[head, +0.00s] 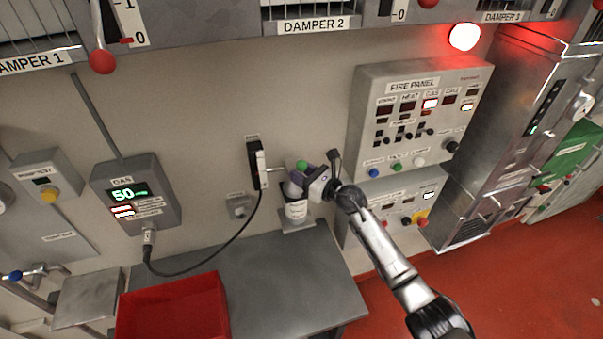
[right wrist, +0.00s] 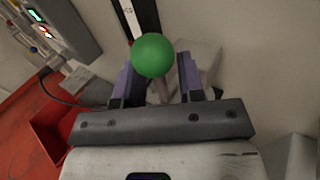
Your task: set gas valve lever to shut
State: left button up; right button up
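The gas valve lever ends in a green ball knob (head: 302,166), and its rod comes out of a black slotted plate (head: 257,164) on the wall. My right gripper (head: 304,182) is at the knob in the head view. In the right wrist view the green knob (right wrist: 152,55) and its rod lie between the two purple fingers (right wrist: 158,78). The fingers stand apart with gaps on both sides, so the gripper is open around the lever. The plate's markings are too small to read. My left gripper is not in view.
A gas display (head: 137,193) reading 50 hangs left, its black cable sagging across the wall. A red bin (head: 172,308) is by the grey table (head: 290,285).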

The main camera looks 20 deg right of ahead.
jog(key=shift+c, duration=0.5)
grip_shut()
jog(key=shift+r, duration=0.15)
jog(key=shift+r, duration=0.15)
jog(key=d+f+m+t+h+b, duration=0.2)
jog(key=m+t+h+b, duration=0.2)
jog(key=m+b, duration=0.8)
jog(key=d+f+m+t+h+b, duration=0.2)
jog(key=m+t+h+b, duration=0.3)
jog(key=m+b, duration=0.7)
jog(key=shift+s+d+f+m+h+b, duration=0.2)
jog(key=shift+m+h+b, duration=0.1)
jog(key=shift+h+b, duration=0.35)
